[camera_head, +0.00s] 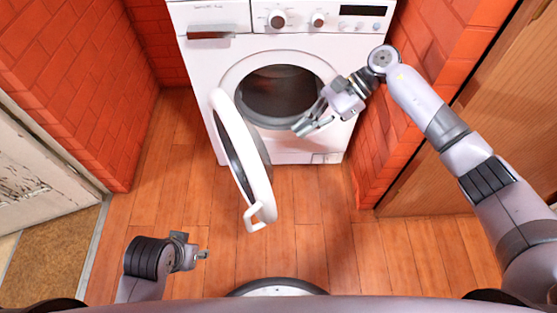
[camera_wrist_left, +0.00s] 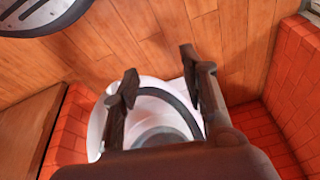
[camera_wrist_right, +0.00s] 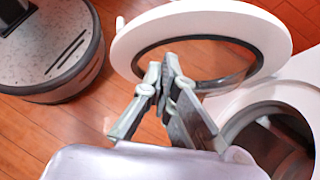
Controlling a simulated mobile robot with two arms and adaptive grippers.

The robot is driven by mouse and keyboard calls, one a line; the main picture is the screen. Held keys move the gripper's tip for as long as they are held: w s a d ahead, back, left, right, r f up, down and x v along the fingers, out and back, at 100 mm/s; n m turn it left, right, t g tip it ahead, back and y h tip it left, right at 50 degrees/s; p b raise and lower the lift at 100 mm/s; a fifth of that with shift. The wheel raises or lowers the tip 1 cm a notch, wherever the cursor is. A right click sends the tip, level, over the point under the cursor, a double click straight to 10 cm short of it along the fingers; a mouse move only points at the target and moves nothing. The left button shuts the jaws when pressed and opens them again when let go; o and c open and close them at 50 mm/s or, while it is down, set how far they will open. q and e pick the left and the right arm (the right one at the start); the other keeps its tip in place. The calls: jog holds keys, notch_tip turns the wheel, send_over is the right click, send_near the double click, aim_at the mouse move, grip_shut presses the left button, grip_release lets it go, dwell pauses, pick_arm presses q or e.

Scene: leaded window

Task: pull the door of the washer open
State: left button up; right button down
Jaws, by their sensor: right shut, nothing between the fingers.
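The white washer (camera_head: 205,95) stands at the back between brick walls. Its round door (camera_head: 262,185) is swung wide open to the left, with the handle (camera_head: 260,216) at its near end. The dark drum opening (camera_head: 280,95) is uncovered. My right gripper (camera_head: 304,128) is shut and empty in front of the right part of the opening. In the right wrist view the door (camera_wrist_right: 150,38) lies beyond my fingers (camera_wrist_right: 167,65); I see no grip on it. My left gripper (camera_head: 204,254) is low at the left, apart from the door; its fingers (camera_wrist_left: 160,70) are spread in the left wrist view.
Red brick walls (camera_head: 65,90) flank the washer closely on both sides. A worn white door (camera_head: 40,170) is at the left and a wooden door (camera_head: 480,130) at the right. The wooden floor (camera_head: 330,240) is clear in front of the washer.

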pick_arm(q)
jog(key=shift+f, duration=0.6)
pick_arm(e)
jog(key=s+a+f+n+h, duration=0.1)
jog(key=s+a+f, duration=0.4)
jog(key=a+f, duration=0.1)
jog(key=shift+a+f+g+h, duration=0.25)
jog(key=shift+f+g+h, duration=0.05)
jog(key=shift+f, duration=0.45)
jog(key=shift+s, duration=0.1)
